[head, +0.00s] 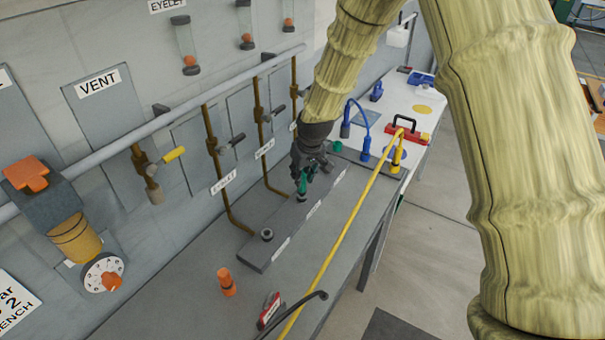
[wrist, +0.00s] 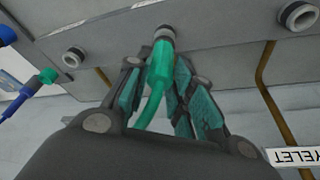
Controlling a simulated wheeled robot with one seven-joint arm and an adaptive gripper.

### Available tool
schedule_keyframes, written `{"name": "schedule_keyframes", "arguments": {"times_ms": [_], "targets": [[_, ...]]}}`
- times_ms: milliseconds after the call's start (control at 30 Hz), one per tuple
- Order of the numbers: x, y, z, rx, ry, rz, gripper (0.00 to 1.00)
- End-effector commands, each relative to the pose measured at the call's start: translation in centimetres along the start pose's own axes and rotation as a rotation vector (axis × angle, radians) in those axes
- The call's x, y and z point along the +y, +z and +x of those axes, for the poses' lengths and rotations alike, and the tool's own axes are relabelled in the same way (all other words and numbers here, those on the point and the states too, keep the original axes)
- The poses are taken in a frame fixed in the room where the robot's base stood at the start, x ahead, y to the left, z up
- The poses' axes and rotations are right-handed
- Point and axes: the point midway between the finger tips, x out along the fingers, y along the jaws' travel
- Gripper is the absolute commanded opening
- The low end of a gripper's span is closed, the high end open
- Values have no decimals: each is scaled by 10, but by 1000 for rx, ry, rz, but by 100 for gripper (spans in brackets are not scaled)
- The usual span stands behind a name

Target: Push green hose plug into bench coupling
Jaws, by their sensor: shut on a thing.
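My gripper (head: 305,172) is shut on the green hose plug (head: 302,186) above the grey coupling block on the bench. In the wrist view the green plug (wrist: 160,68) sits between the two teal finger pads, with its green hose curving back toward the palm. Its tip meets the mouth of the middle bench coupling (wrist: 163,33), in line with it; how deep it sits I cannot tell. The coupling's ring (head: 301,198) shows just below the plug in the head view. Empty couplings show on either side in the wrist view, one at left (wrist: 73,57) and one at right (wrist: 298,16).
A near coupling (head: 266,235) is empty. A yellow hose (head: 340,225) crosses the bench to a yellow plug (head: 397,157). A blue hose (head: 360,108) lies beyond. An orange part (head: 226,282) stands on the front bench. Brass pipes (head: 215,160) rise behind the block.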

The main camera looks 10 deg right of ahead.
Motion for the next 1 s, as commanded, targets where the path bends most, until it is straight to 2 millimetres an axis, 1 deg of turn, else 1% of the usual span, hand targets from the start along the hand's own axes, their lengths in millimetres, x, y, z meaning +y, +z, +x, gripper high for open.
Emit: {"name": "schedule_keyframes", "arguments": {"times_ms": [567,700,733,833,867,1000], "targets": [[0,3,9,0,0,0,0],[0,2,8,0,0,0,0],[0,2,8,0,0,0,27],[0,2,8,0,0,0,45],[0,2,8,0,0,0,48],[0,2,8,0,0,0,48]]}}
